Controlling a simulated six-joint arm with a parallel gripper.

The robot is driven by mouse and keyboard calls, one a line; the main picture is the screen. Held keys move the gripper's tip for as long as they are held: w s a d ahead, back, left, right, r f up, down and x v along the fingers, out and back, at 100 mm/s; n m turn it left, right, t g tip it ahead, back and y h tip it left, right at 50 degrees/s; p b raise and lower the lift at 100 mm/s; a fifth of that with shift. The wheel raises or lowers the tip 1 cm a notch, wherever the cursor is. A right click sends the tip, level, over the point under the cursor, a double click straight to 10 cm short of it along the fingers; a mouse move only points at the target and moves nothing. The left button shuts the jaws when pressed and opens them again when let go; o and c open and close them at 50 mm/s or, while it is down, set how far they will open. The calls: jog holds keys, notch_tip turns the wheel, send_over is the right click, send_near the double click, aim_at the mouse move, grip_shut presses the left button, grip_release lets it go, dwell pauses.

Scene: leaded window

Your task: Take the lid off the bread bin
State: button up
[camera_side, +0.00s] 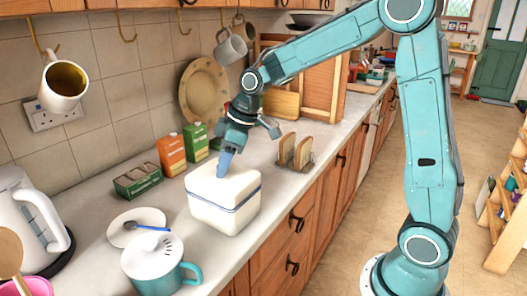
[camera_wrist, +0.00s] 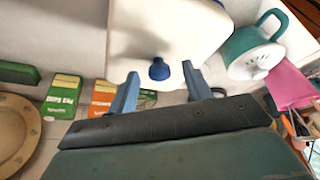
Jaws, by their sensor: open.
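The bread bin (camera_side: 222,216) is a white box with a dark blue band, standing on the counter in the side view. Its white lid (camera_side: 238,185) is on top of it. In the wrist view the lid (camera_wrist: 150,28) fills the top middle, and its round blue knob (camera_wrist: 159,70) shows. My gripper (camera_side: 226,163) points down over the lid in the side view and hides the knob there. In the wrist view my gripper (camera_wrist: 160,76) is open, with one blue finger on each side of the knob and a gap to each.
A toast rack (camera_side: 295,151) stands behind to the right. Orange (camera_side: 171,154) and green (camera_side: 196,142) cartons and a green box (camera_side: 138,180) stand by the wall. A teal lidded mug (camera_side: 160,262) and a saucer (camera_side: 128,218) are in front. Mugs hang above.

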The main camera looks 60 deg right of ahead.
grip_shut()
jog(key=shift+r, duration=0.1)
dwell(0.3)
notch_tip(320, 180, up, 20)
dwell(0.8)
dwell(0.6)
